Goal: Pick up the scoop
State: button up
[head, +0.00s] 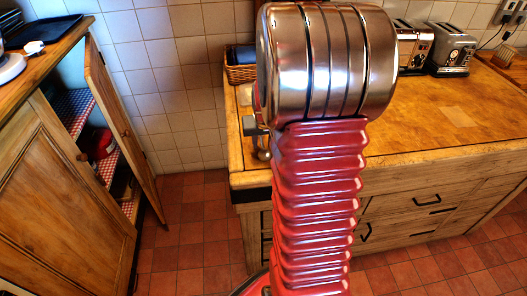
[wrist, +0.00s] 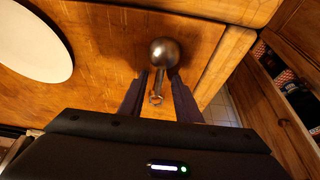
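The scoop (wrist: 165,53) is a dark, shiny metal piece with a rounded bowl and a short handle ending in a small ring. In the wrist view it is over the wooden worktop, with its bowl just beyond my fingertips and its handle pointing back toward my palm. My gripper (wrist: 159,78) is open, with one dark finger on each side of the handle and gaps showing between. In the head view my red arm and its metal joint hide most of the gripper area, and I cannot make out the scoop clearly there.
The wooden worktop (head: 450,118) holds a wicker basket (head: 241,74) and two toasters, one of them silver (head: 451,50), at the back. A white round plate (wrist: 32,40) lies left of the scoop. An open cupboard door (head: 125,125) stands across the tiled floor at left.

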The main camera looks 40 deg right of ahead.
dwell(0.4)
grip_shut()
